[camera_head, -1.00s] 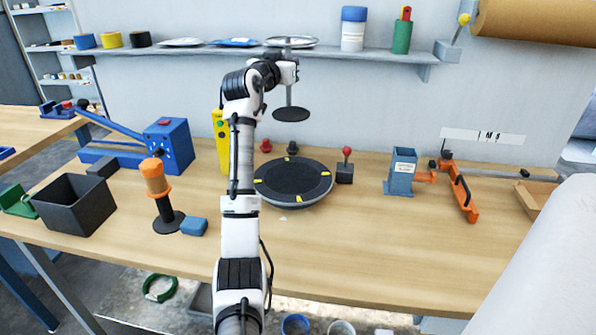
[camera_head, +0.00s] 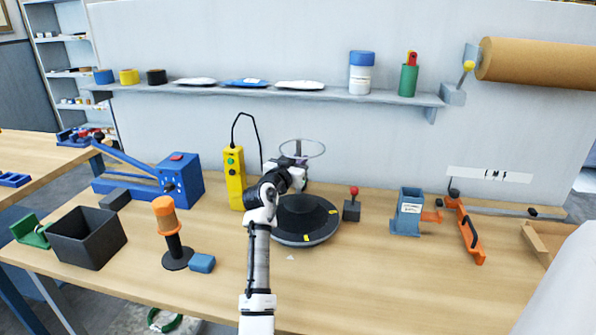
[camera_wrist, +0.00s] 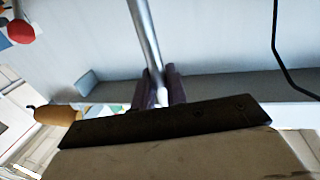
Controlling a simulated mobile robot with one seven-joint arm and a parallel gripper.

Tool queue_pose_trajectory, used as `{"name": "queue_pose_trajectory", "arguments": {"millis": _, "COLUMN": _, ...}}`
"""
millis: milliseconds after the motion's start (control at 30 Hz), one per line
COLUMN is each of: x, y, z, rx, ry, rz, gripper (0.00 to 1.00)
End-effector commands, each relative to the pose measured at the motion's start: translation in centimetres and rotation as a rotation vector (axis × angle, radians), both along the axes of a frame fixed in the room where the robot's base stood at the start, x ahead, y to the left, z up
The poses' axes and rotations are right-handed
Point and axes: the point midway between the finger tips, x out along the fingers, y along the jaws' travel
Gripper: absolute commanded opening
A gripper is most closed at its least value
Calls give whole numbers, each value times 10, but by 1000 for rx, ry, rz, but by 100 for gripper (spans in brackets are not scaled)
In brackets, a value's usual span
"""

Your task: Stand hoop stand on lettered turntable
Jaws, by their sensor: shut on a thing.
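The hoop stand, a pale ring (camera_head: 324,149) on a thin metal post, stands upright over the turntable in the head view. My gripper (camera_head: 301,172) is shut on its post, below the ring. In the wrist view the grey post (camera_wrist: 145,35) passes between the two dark fingers (camera_wrist: 160,90). The turntable (camera_head: 322,232) is a round black disc with yellow marks on the bench. The stand's dark base blends with the black top and is partly behind my arm, so I cannot tell whether it touches. No letters are readable on the turntable.
A yellow control box (camera_head: 234,178) stands close to the left of my gripper. A small red-knobbed block (camera_head: 352,208) is right of the turntable. The shelf (camera_head: 330,94) with bottles and packets runs behind. The bench front right of my arm is clear.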

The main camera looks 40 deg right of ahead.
Motion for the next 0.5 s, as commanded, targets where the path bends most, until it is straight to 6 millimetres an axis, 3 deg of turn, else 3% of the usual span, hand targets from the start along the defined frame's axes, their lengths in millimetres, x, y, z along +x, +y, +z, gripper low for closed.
{"name": "queue_pose_trajectory", "arguments": {"millis": 233, "x": 0, "y": 0, "z": -34, "rx": -1, "ry": 3, "rz": 0, "gripper": 0}}
{"name": "queue_pose_trajectory", "arguments": {"millis": 500, "x": 0, "y": 0, "z": -38, "rx": -1, "ry": 0, "rz": 1, "gripper": 0}}
